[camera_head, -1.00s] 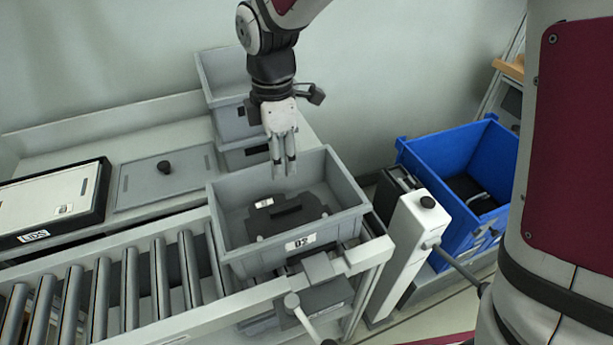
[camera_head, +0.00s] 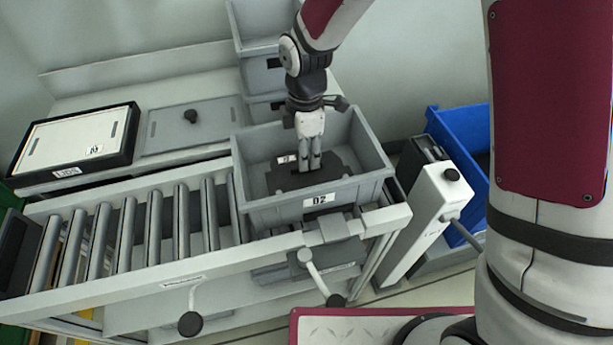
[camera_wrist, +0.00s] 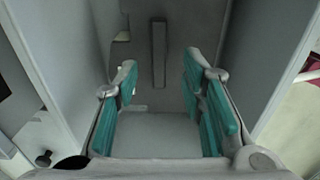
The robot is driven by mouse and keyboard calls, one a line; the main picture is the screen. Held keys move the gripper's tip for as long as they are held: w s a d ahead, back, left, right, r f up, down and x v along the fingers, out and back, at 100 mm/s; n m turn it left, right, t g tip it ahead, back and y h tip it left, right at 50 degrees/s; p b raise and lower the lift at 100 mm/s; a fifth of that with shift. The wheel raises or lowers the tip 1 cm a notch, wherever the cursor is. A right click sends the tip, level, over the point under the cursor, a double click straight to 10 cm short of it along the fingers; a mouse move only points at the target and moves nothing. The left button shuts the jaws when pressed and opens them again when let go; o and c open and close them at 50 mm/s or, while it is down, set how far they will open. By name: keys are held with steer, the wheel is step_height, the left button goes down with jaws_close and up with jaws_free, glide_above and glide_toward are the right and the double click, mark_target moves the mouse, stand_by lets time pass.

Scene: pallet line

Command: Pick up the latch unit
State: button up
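A dark, flat part with a stepped outline, which I take to be the latch unit (camera_head: 283,181), lies in the grey crate (camera_head: 262,216) labelled 02. My gripper (camera_head: 309,168) points down into this crate, with its fingertips just over the dark part or at it; I cannot tell if they touch. In the wrist view my gripper (camera_wrist: 162,105) has its teal-padded fingers wide apart. A dark upright bar (camera_wrist: 158,55) shows beyond the fingers on a grey surface; I cannot tell what it belongs to. My fingers hide part of the dark part in the head view.
The crate's walls stand close around my gripper. A roller conveyor (camera_head: 150,225) runs left of the crate. A white post (camera_head: 432,210) and a blue bin (camera_head: 447,125) stand right.

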mark_target(307, 173)
steer(key=shift+f, duration=1.4)
jaws_close()
steer(key=shift+w+r, duration=0.1)
